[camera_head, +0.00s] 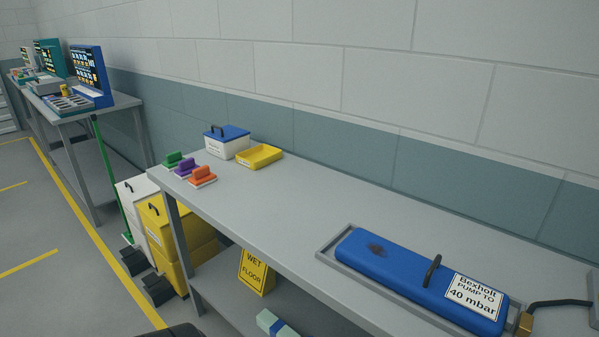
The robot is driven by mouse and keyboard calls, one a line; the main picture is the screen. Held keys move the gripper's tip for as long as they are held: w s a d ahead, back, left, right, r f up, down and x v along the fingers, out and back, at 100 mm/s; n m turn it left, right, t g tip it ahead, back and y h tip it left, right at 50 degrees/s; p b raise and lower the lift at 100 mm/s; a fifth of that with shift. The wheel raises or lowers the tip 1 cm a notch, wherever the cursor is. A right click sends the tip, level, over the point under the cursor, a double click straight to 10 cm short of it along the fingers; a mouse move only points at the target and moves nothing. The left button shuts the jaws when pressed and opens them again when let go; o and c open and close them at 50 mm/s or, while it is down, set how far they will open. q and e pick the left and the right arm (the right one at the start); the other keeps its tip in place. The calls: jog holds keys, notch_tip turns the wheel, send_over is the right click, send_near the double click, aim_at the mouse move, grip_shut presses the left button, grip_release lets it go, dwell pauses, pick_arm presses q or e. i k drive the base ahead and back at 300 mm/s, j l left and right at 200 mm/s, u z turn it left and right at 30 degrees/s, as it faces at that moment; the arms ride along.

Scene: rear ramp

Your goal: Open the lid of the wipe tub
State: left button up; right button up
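A white tub (221,147) with a blue lid (232,133) stands upright at the far left end of the grey bench, near the wall; it looks like the wipe tub. The lid sits flat on the tub and appears shut. A black handle (217,128) stands up from the lid. Neither of my grippers is in view.
A yellow tray (260,155) stands right beside the tub. Green, purple and orange (202,175) brushes or blocks lie in front. A blue tank (400,275) in a grey tray fills the bench's right end. The bench middle (290,200) is clear. Yellow and white bins stand left.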

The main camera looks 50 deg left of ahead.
aim_at(226, 128)
jog(key=u, duration=2.2)
jog(key=i+j+z, duration=0.4)
jog(key=i+j, duration=0.05)
jog(key=i, duration=0.1)
